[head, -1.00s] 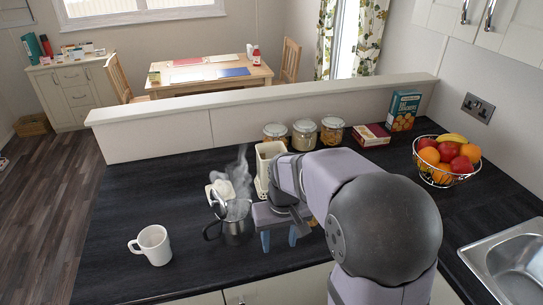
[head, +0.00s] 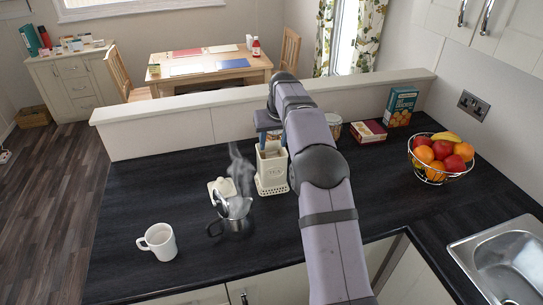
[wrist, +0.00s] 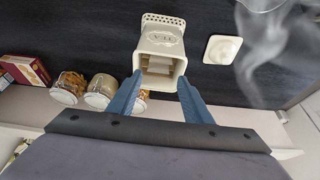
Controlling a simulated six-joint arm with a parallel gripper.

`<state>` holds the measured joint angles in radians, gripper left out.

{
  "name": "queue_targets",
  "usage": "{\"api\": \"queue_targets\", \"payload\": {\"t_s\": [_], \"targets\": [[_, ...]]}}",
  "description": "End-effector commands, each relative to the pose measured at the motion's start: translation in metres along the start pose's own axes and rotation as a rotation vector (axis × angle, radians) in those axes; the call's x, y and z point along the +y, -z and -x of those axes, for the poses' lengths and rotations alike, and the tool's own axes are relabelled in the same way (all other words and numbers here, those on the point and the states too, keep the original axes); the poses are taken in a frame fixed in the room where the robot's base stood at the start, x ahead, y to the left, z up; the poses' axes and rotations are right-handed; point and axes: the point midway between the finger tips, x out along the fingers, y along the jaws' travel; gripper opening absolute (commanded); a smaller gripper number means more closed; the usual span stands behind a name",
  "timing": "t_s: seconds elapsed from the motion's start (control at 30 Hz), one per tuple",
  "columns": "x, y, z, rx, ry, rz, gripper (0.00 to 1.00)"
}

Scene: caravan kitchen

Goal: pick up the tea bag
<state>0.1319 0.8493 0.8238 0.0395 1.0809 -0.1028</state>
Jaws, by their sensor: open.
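A cream holder marked TEA (wrist: 160,42) stands on the dark counter with its open mouth towards my wrist camera. It also shows in the head view (head: 272,178). Pale shapes show inside its mouth; I cannot make out a single tea bag for sure. My gripper (wrist: 160,78) is open and empty, its blue fingers on either side of the holder's mouth in the wrist view. In the head view my gripper (head: 268,134) is above the holder's top, and my arm partly hides it. I cannot tell how far the fingertips are from the rim.
A white mug (head: 159,241) stands at the front left. Glass jars (wrist: 102,90) and a low ledge (head: 220,119) lie behind. A fruit basket (head: 438,158) is at the right.

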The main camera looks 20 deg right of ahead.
Motion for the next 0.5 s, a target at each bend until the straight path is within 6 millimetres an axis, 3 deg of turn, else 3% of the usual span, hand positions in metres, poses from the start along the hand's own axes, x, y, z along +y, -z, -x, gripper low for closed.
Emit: {"api": "queue_targets", "payload": {"t_s": [0.5], "targets": [[0.001, 0.002, -0.021, 0.003, 0.0, 0.0, 0.45]]}}
